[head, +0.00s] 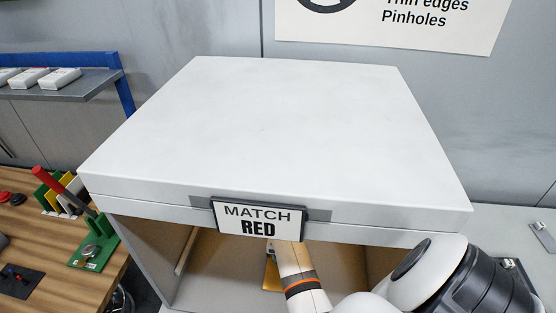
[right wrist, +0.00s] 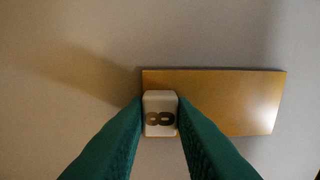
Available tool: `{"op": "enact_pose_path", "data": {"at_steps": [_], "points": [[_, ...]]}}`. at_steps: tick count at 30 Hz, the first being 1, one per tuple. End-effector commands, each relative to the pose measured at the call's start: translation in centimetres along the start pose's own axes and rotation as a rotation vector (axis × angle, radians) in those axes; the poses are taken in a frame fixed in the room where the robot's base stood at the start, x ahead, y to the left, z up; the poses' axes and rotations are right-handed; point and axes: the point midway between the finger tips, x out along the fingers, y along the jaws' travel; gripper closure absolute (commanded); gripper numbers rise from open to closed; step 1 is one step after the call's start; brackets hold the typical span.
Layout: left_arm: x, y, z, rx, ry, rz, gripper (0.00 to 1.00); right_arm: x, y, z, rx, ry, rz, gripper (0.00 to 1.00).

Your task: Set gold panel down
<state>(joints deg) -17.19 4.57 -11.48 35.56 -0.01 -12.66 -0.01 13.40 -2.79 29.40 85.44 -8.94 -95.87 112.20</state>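A shadow falls left of the panel on the plain surface; I cannot tell whether the panel touches that surface. In the head view a small piece of the gold panel (head: 271,275) shows beside my right arm, inside the booth. The right fingers are hidden there. My left gripper is not in view.
The booth (head: 270,120) has a white top and an open front, with a MATCH RED sign (head: 258,219) on its front edge. A wooden bench (head: 40,240) at left holds a rack of coloured panels (head: 65,190) and a green plate (head: 95,250). A shelf (head: 70,92) stands behind.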

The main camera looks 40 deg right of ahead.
Motion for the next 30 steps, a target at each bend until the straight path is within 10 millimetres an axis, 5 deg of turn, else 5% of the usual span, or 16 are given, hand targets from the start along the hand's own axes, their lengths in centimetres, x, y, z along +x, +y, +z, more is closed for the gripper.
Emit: {"op": "enact_pose_path", "data": {"at_steps": [3,16,26,30], "points": [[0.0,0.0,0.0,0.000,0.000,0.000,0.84,-0.1,0.0,0.0,0.000,0.000,0.000,0.57],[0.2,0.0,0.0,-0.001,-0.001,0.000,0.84,-1.1,0.1,-0.1,0.000,0.002,0.003,0.57],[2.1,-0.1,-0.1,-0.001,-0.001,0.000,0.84,-7.9,0.1,-0.1,0.002,0.006,0.006,0.57],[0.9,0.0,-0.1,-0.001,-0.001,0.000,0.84,-11.1,0.0,-0.2,0.002,0.006,0.001,0.57]]}}
